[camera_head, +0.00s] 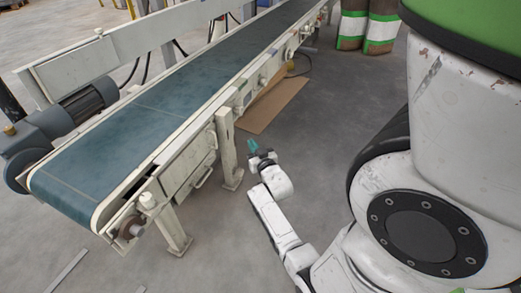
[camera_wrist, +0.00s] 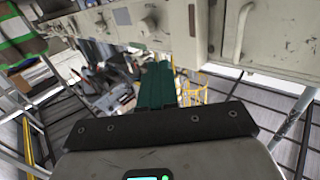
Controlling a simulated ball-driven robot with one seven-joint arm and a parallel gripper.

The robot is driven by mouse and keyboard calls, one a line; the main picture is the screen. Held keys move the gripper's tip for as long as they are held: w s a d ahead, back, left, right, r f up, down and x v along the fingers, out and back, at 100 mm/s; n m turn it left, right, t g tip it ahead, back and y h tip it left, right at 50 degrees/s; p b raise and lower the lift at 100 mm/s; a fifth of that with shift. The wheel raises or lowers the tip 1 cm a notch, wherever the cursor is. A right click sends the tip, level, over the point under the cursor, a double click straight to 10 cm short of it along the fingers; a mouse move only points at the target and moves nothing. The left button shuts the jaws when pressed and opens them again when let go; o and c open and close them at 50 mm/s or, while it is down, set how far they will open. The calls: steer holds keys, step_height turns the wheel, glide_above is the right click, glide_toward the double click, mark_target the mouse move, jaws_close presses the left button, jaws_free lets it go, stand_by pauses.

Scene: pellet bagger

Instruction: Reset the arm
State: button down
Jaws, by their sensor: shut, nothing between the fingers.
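My gripper (camera_head: 253,147) is at the end of my white arm in the head view, low over the grey floor. It is to the right of the conveyor's near leg and beside the conveyor frame, apart from it. Its teal fingers are together and hold nothing. In the wrist view the teal fingers of my gripper (camera_wrist: 156,84) are closed side by side in the middle of the picture. My arm stretches forward from my body at the lower right.
A conveyor with a blue belt (camera_head: 150,117) runs from near left to the back. A motor (camera_head: 88,102) sits on its left side. A cardboard sheet (camera_head: 272,106) lies on the floor beyond my gripper. Striped bags or drums (camera_head: 381,32) stand at the back right. Open floor lies between.

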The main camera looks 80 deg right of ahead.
steer(key=shift+s+a+p, duration=0.15)
steer(key=shift+s+p, duration=0.15)
steer(key=shift+s, duration=1.05)
steer(key=w+a+f+n+g+y, duration=0.1)
steer(key=w+a+f+n+y, duration=0.3)
steer(key=a, duration=0.6)
steer(key=w+a+r+n+g+y, duration=0.1)
steer(key=w+a+y, duration=0.5)
steer(key=a, duration=0.5)
steer(key=s+a+r+n+g+y+p, duration=0.1)
steer(key=s+a+r+n+g+y, duration=0.2)
steer(key=a, duration=0.8)
steer(key=s+a+n+g+y, duration=0.25)
steer(key=s+a, duration=0.35)
steer(key=a, duration=0.5)
step_height(320, 180, up, 38)
steer(key=p, duration=3.8)
steer(key=shift+n+g, duration=0.35)
steer(key=shift+n, duration=0.1)
